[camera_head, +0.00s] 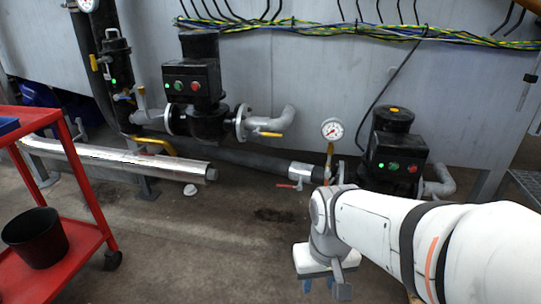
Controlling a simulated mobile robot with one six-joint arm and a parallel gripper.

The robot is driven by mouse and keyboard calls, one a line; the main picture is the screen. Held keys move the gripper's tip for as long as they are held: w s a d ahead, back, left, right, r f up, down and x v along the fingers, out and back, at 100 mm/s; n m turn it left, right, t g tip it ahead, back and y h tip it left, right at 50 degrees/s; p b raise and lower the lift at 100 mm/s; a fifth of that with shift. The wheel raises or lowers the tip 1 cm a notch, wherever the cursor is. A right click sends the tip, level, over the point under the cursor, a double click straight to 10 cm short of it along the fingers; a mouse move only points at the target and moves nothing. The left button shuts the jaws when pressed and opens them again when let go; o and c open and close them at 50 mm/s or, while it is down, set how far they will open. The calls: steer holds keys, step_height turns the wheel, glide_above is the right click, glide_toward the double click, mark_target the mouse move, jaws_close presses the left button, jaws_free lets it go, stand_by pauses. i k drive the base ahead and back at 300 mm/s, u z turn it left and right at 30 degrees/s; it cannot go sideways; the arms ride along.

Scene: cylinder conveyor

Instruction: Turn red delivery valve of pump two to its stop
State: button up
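No label shows which pump is number two. My gripper (319,285) hangs low in front of the pipes, below and nearer than the red handle, and is apart from it. Its bluish fingertips point down, and I see nothing held. The view does not show clearly how far the fingers are apart. My white arm hides part of the floor and the right pump's lower front.
A left-hand black pump (193,85) has yellow handles (268,134) nearby. A pressure gauge (332,129) stands above the red handle. A silver pipe (120,160) runs low at left. A red cart (80,255) holds a black bucket (36,238).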

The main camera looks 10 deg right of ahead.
mark_target(289, 186)
steer(key=z, duration=0.1)
steer(key=i, duration=1.7)
steer(key=u, duration=0.05)
steer(key=k, duration=0.55)
steer(key=z, duration=1.65)
steer(key=k, duration=1.05)
steer(key=u, duration=1)
